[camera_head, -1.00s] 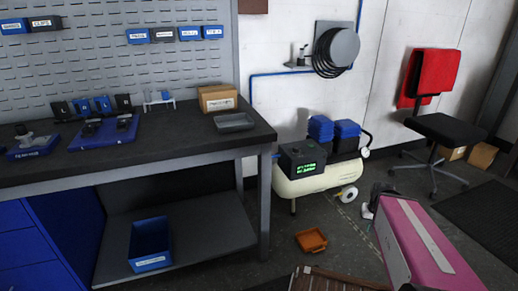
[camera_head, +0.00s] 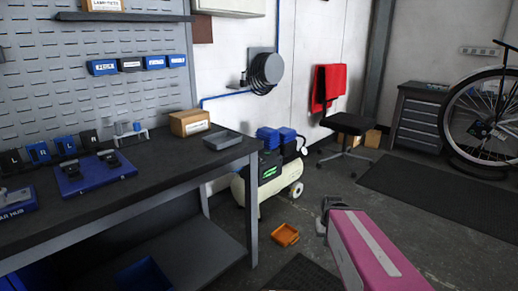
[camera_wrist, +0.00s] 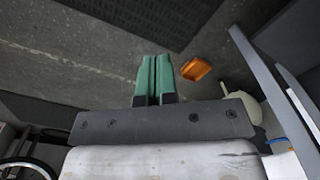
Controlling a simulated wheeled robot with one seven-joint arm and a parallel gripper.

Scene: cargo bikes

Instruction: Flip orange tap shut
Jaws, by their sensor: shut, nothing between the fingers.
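I cannot make out an orange tap in either view. The blue air pipe (camera_head: 222,96) runs along the white wall to a round grey hose reel (camera_head: 266,70), with a small dark fitting (camera_head: 243,80) beside it, too small to tell its colour. My gripper shows in the wrist view with its two green fingers (camera_wrist: 156,62) pressed together, empty, above the grey floor. In the head view my pink arm (camera_head: 372,255) reaches in from the bottom right, well apart from the wall and reel; its fingers are hard to make out there.
The workbench (camera_head: 130,180) fills the left. An air compressor (camera_head: 250,188) stands by the wall, with an orange tray (camera_head: 285,235) on the floor before it. A chair (camera_head: 348,125) with a red cloth, a drawer cabinet (camera_head: 418,120) and a bike (camera_head: 490,115) stand farther right. Open floor lies between.

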